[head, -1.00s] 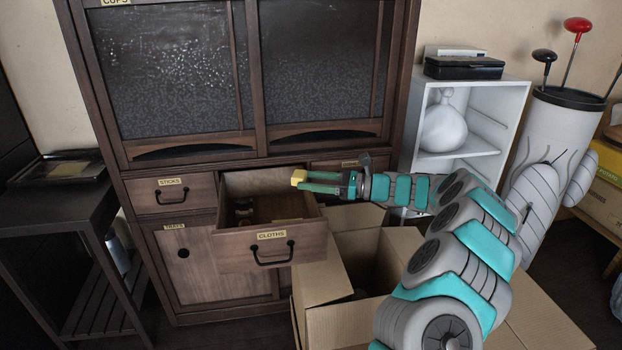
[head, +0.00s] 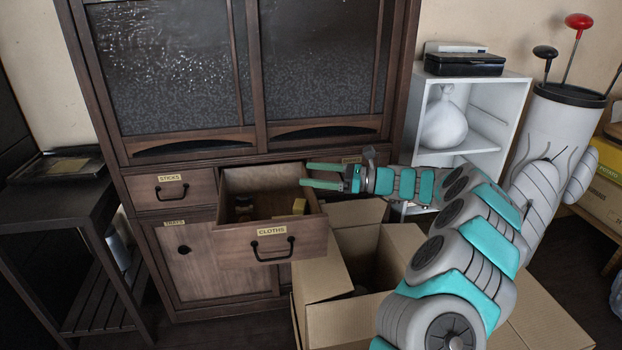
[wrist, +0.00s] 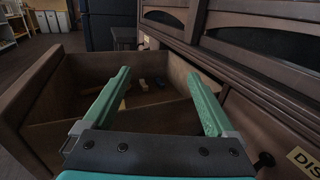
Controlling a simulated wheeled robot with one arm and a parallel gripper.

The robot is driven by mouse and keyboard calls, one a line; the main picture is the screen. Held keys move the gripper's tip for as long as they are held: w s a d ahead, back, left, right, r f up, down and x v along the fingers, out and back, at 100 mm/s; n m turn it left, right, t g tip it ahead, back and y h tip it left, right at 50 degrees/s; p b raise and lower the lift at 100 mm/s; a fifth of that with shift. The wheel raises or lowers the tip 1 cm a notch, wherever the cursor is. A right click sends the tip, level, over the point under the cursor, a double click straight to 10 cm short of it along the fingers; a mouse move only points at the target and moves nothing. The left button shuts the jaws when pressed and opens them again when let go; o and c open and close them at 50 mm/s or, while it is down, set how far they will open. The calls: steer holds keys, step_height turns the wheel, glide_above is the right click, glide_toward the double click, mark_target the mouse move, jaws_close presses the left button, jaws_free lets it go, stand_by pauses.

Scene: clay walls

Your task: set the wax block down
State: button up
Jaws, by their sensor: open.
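The yellow wax block (head: 299,206) lies inside the open drawer labelled CLOTHS (head: 230,247), near its right side. My gripper (head: 304,174) is above the drawer's right edge, with its two green fingers spread apart and empty. The block is below the fingertips and apart from them. In the wrist view my gripper (wrist: 158,74) is open over the drawer (wrist: 42,92); I cannot clearly make out the block there.
Small dark items (head: 243,206) lie in the drawer's left part. An open cardboard box (head: 345,318) stands below my arm. A white shelf (head: 481,135) is to the right, and a dark side table (head: 50,213) to the left. The cabinet (head: 190,145) rises behind the drawer.

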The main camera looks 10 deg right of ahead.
steer(key=v, duration=1.1)
steer(key=s+a+r+n+g, duration=0.2)
steer(key=s+a+n+g, duration=0.15)
steer(key=a, duration=0.35)
steer(key=s+a+r+n+g, duration=0.2)
steer(key=s+a+n, duration=0.15)
steer(key=a, duration=0.35)
steer(key=s+a+n+g+h, duration=0.2)
steer(key=s+a+n+h, duration=0.1)
steer(key=s+a, duration=0.3)
steer(key=s+a+n+g+h, duration=0.1)
steer(key=s+a+n+h, duration=0.15)
steer(key=s, duration=0.55)
steer(key=s+f+n+g+h, duration=0.1)
steer(key=s+f+n+h, duration=0.15)
steer(key=s, duration=0.45)
steer(key=s+f+n+h, duration=0.2)
steer(key=s+f+n, duration=0.1)
steer(key=s, duration=0.3)
steer(key=s+d+f+n+h, duration=0.2)
steer(key=s+d+f+h, duration=0.1)
steer(key=s+d, duration=0.2)
steer(key=s+d+f+n+h, duration=0.2)
steer(key=s+d+f+h, duration=0.1)
steer(key=s+d, duration=0.3)
steer(key=shift+s+d+t+h, duration=0.3)
steer(key=shift+s+t, duration=0.15)
steer(key=shift+s, duration=0.5)
steer(key=shift+c, duration=0.3)
